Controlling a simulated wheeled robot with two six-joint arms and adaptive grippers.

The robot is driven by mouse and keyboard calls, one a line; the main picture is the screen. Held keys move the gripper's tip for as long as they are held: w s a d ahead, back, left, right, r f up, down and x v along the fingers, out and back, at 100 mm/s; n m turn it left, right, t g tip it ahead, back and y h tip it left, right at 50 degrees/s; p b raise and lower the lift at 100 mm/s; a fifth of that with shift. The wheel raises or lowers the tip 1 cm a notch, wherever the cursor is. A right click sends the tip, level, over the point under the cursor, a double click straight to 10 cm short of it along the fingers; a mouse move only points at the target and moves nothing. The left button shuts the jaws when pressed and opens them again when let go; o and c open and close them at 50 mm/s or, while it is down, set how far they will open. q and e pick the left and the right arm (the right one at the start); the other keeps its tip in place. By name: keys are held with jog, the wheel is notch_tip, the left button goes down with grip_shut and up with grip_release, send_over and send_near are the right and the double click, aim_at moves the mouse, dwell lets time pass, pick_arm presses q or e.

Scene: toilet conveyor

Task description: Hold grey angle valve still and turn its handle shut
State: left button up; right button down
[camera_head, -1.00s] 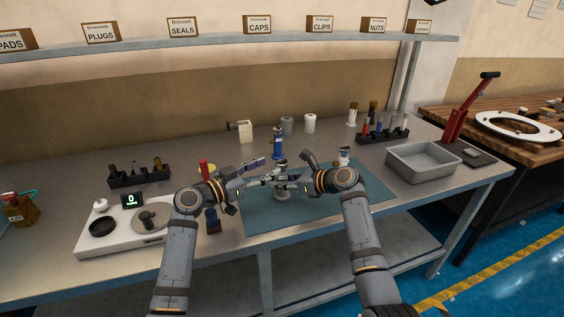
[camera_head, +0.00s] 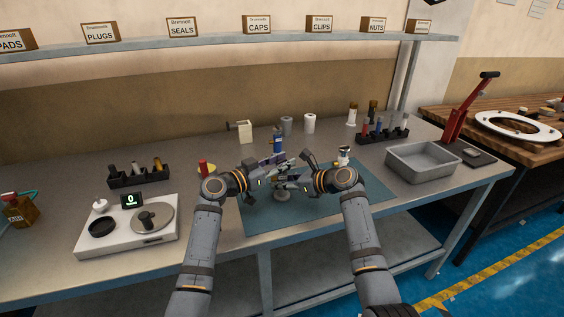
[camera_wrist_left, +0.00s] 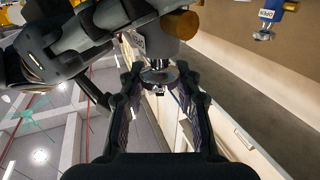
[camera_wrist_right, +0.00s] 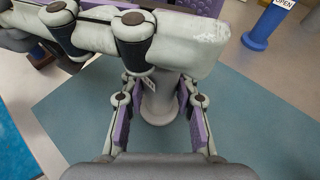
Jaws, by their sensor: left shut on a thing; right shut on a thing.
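The grey angle valve (camera_wrist_right: 158,102) stands on the blue mat (camera_head: 335,203), its round base (camera_head: 282,196) showing in the head view. My right gripper (camera_wrist_right: 160,118) is shut on the valve's body, with a purple pad on each side. My left gripper (camera_head: 279,171) is above the right one and reaches in from the left. In the left wrist view its fingers are shut on the metal handle (camera_wrist_left: 158,74), with the grey body and a white tag beyond.
A blue valve (camera_head: 277,142) with an OPEN tag stands just behind my grippers. A small white-topped fitting (camera_head: 344,155) stands at the mat's back right. A grey tray (camera_head: 424,162) lies to the right, and a white scale (camera_head: 128,228) to the left. The mat's front right is clear.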

pick_arm(q)
jog(key=shift+c, duration=1.1)
jog(key=m+g+h, duration=0.1)
jog(key=g, duration=0.1)
jog(key=m+g+h, duration=0.1)
jog(key=m+g, duration=0.1)
jog(key=shift+w+g+h, duration=0.15)
jog(key=shift+g+h, duration=0.15)
jog(key=shift+h, duration=0.1)
jog(key=shift+m+g+h, duration=0.3)
jog(key=shift+m+g, duration=0.4)
jog(key=shift+g, duration=0.2)
grip_shut()
jog(key=o, duration=1.2)
grip_release()
jog(key=shift+c, duration=0.2)
jog(key=v, duration=0.7)
jog(key=shift+a, duration=0.25)
